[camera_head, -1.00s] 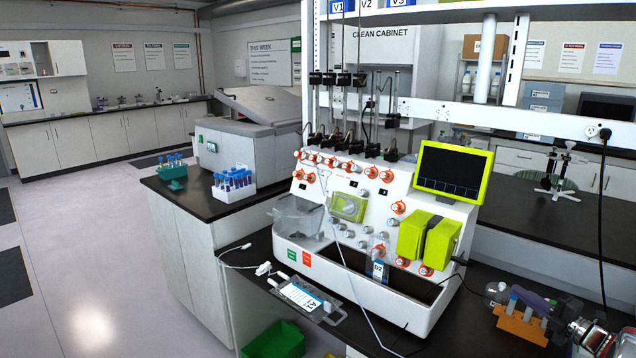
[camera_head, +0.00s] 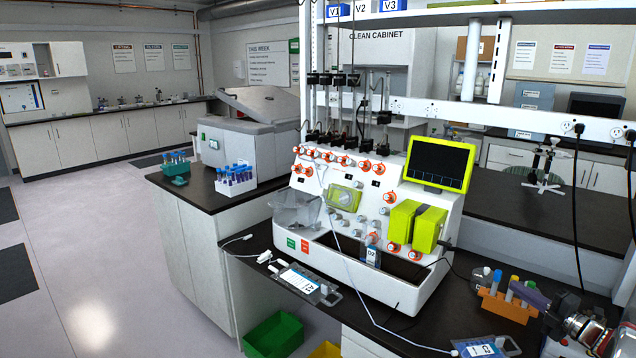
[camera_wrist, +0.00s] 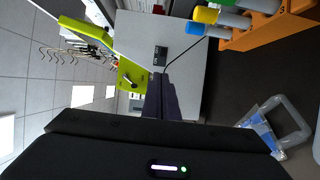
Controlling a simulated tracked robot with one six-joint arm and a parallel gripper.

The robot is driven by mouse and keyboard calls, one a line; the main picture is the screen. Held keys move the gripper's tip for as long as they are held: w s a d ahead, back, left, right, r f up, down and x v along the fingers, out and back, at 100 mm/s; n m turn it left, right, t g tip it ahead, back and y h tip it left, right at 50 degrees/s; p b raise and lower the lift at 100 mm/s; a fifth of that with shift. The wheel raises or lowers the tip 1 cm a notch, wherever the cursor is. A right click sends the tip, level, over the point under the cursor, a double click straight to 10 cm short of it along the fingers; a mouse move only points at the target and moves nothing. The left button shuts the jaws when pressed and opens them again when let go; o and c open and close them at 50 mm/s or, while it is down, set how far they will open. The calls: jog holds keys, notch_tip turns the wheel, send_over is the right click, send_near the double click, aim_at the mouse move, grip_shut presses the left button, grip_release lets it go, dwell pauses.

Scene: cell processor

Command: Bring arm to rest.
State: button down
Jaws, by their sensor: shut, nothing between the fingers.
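My gripper shows in the head view (camera_head: 530,296) at the lower right, at the end of my arm. It is shut and empty, its dark fingers pressed together in the wrist view (camera_wrist: 162,98). It hovers beside an orange tube rack (camera_head: 507,305) with several coloured-cap tubes, which also shows at the upper right of the wrist view (camera_wrist: 262,32). The rest of my arm runs out of the right edge. The white cell processor (camera_head: 375,277) with its green-framed screen (camera_head: 438,163) stands left of my gripper.
A labelled bag (camera_head: 484,347) lies on the dark bench below the rack. Another labelled bag (camera_head: 305,281) lies in front of the processor. A thin white tube crosses the front bench. A black cord (camera_head: 577,190) hangs at the right. Green (camera_head: 273,334) and yellow bins stand on the floor.

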jog(key=w+a+r+m+h, duration=0.3)
jog(key=r, duration=0.5)
jog(key=w+a+r+m+h, duration=0.3)
jog(key=r+m+h, duration=0.1)
jog(key=r, duration=0.5)
jog(key=s+a+r+m+g+h, duration=0.2)
jog(key=s+a+r+m+h, duration=0.2)
jog(key=s+a+r+m, duration=0.45)
jog(key=s+a+f+m+g+y, duration=0.1)
jog(key=s+a+f+m+g, duration=0.1)
jog(key=s+a, duration=0.8)
jog(key=s+a+f+m+g+y, duration=0.1)
jog(key=s+a+f+g, duration=0.3)
jog(key=s+a, duration=0.6)
jog(key=s+a+f+m+g+y, duration=0.2)
jog(key=s+a+f, duration=0.5)
jog(key=s, duration=1)
jog(key=a+m+g, duration=0.1)
jog(key=a+m, duration=0.1)
jog(key=a, duration=0.1)
jog(key=shift+s, duration=0.4)
